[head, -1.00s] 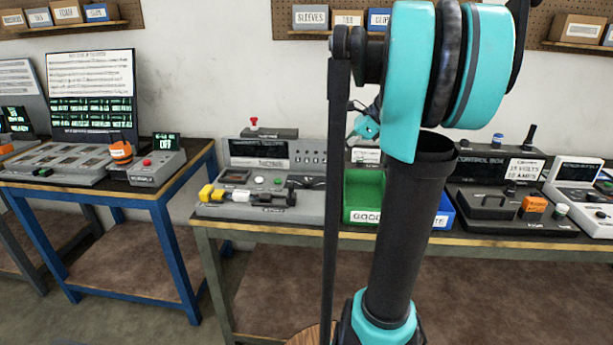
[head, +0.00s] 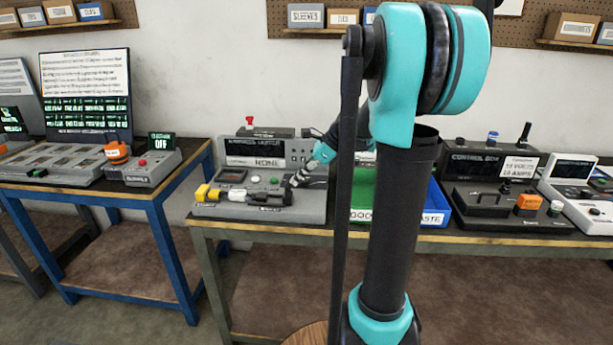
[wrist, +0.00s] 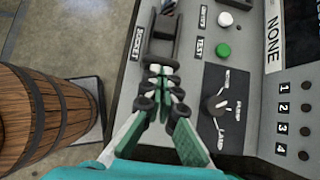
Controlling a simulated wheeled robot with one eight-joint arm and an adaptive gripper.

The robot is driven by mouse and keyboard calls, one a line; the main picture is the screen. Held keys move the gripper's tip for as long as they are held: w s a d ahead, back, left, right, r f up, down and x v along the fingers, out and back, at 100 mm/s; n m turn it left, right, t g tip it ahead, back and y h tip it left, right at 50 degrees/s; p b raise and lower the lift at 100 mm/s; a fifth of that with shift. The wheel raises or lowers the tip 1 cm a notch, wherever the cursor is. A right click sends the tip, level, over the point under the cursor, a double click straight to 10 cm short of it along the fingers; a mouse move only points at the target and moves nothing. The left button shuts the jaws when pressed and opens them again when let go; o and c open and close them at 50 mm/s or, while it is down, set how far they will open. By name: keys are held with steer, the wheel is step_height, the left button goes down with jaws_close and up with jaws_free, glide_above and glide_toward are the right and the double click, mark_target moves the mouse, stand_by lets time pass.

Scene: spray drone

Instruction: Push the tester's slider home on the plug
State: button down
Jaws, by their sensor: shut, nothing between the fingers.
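The grey tester (head: 310,207) stands on the bench left of my arm, its screen reading NONE. A yellow plug (head: 204,193) lies at the left end of its front track, with a white piece (head: 238,197) beside it. The dark slider (head: 272,195) is right of these; in the wrist view it appears as a dark block (wrist: 161,50) by the SOCKET label. My gripper (head: 296,182) is shut and empty at the slider's right end. In the wrist view its fingertips (wrist: 160,69) are right at the block; whether they touch is unclear.
A green bin (head: 363,195) and a blue bin (head: 430,205) stand right of the tester, partly behind my arm. The tester's knob (wrist: 216,104) and green button (wrist: 223,50) lie beside the fingers. A barrel (wrist: 40,115) stands on the floor.

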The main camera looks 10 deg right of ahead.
stand_by(0.3)
steer(key=a, duration=0.2)
steer(key=w+a, duration=0.1)
steer(key=a, duration=0.1)
steer(key=w+a, duration=0.1)
steer(key=a, duration=0.1)
steer(key=shift+w+a, duration=0.1)
steer(key=shift+a, duration=0.1)
steer(key=d, duration=0.1)
steer(key=s+d, duration=0.1)
steer(key=d+r, duration=0.1)
steer(key=d, duration=0.1)
steer(key=shift+s+d, duration=0.1)
steer(key=shift+s, duration=0.05)
steer(key=v, duration=0.9)
steer(key=shift+r, duration=0.25)
steer(key=shift+s+d, duration=0.1)
